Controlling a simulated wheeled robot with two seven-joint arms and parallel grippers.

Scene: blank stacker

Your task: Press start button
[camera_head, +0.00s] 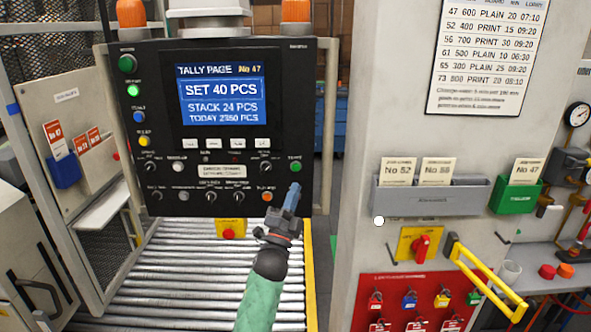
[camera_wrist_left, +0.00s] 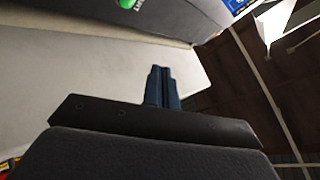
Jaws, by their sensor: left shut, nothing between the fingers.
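The black control panel (camera_head: 215,60) hangs above the roller conveyor with a lit screen (camera_head: 220,95) reading SET 40 PCS. A small green button (camera_head: 295,167) sits at its lower right; its label is too small to read in the head view. A green button (camera_wrist_left: 127,3) also shows at the top edge of the left wrist view, partly cut off. My left gripper (camera_head: 294,187) is shut and empty. In the head view its blue fingertips appear just below the green button; I cannot tell the depth gap. In the left wrist view the fingers (camera_wrist_left: 162,72) are together, apart from the button.
More knobs and buttons surround the gripper, including an orange one (camera_head: 267,197) at its left. A yellow box with a red button (camera_head: 230,229) sits over the rollers (camera_head: 170,270). A grey cabinet wall (camera_head: 385,130) stands right.

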